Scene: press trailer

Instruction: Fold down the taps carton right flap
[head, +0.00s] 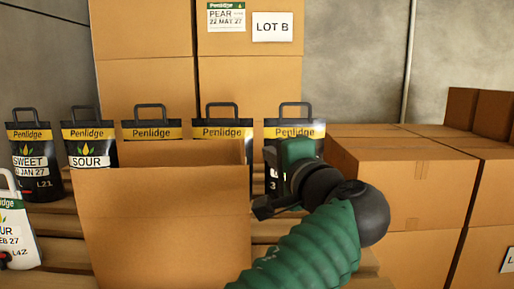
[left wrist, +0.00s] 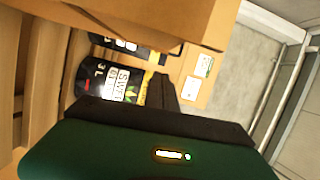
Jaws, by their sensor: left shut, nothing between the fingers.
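The open carton (head: 165,225) stands in front of me in the head view, its near cardboard side facing me. A second cardboard panel (head: 180,153) stands up behind its top edge. I cannot make out the right flap as a separate piece. My left gripper (head: 262,208) is shut and empty, just beside the carton's right edge; I cannot tell whether it touches. In the left wrist view the dark fingers (left wrist: 165,90) point up, below a brown cardboard panel (left wrist: 150,25) that crosses the top. My right gripper is not in view.
Several black Penlidge bags (head: 88,140) stand in a row behind the carton. A white bag (head: 14,225) stands at the left. Stacked boxes (head: 145,95) rise behind, and closed cartons (head: 400,185) stand to the right of my arm. Slatted wood (head: 60,225) lies below.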

